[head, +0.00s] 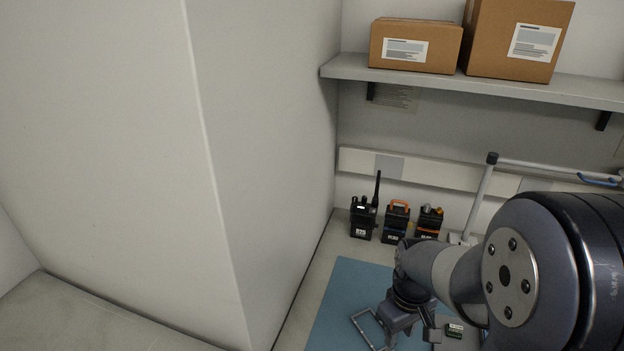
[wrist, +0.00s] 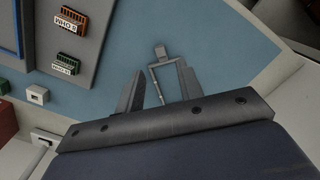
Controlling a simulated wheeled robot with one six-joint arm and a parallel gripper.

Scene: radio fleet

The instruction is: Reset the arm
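My gripper (head: 398,328) hangs at the end of my bent arm, low over the blue mat (head: 345,283) in the head view. In the wrist view its two fingers (wrist: 160,70) stand apart. Nothing seems to be gripped. A thin grey rectangular frame (head: 366,330) lies at the mat beside the gripper. In the wrist view this frame (wrist: 154,85) shows between and beyond the fingers; I cannot tell whether a finger touches it.
A black radio (head: 362,219) with an antenna and two orange-topped units (head: 396,222) (head: 429,221) stand by the back wall. Cardboard boxes (head: 415,47) sit on a shelf (head: 480,82). A wall corner (head: 215,160) fills the left. Small labelled connectors (wrist: 73,22) lie near the mat.

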